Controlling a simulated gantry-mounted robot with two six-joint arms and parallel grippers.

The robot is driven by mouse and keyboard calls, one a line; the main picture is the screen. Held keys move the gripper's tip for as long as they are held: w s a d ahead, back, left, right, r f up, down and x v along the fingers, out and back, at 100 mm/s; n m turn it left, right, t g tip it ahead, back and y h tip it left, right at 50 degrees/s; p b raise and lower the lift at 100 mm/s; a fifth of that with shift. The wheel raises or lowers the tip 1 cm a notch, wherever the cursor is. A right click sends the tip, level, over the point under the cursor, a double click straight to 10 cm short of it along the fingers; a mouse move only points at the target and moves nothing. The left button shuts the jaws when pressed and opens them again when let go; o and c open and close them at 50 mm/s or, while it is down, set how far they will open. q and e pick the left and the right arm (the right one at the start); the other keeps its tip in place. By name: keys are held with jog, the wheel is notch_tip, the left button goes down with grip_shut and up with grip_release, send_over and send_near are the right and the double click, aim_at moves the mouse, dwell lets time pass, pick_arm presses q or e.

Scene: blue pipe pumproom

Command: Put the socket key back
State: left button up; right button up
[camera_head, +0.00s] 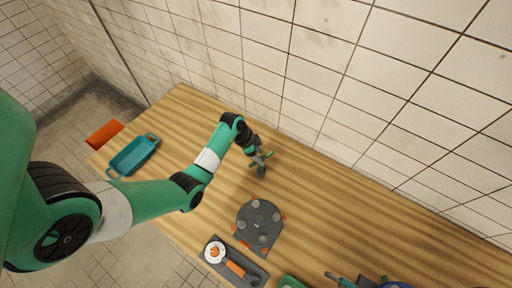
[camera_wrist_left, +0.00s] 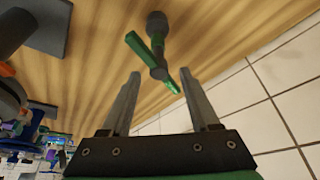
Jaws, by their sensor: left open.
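The socket key (camera_wrist_left: 155,48) has a dark socket end, a dark shaft and a green cross handle. It is over the wooden table, and in the head view its dark end (camera_head: 261,171) shows just below my left gripper (camera_head: 259,156). In the left wrist view my left gripper (camera_wrist_left: 160,76) is open, with its two fingers on either side of the key's near end. The green bar's lower end is close to the right finger. I cannot tell whether they touch. My right gripper is not in view.
A grey round fixture with knobs (camera_head: 259,222) stands nearer the front. A dark tray (camera_head: 252,269) beside it holds an orange-handled tool. A teal tray (camera_head: 133,156) is at the left end, by an orange bin (camera_head: 103,134). The tiled wall (camera_head: 330,80) runs close behind.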

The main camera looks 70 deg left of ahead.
pick_arm(q)
jog(key=v, duration=0.4)
jog(key=shift+p, duration=0.35)
jog(key=shift+r, duration=0.1)
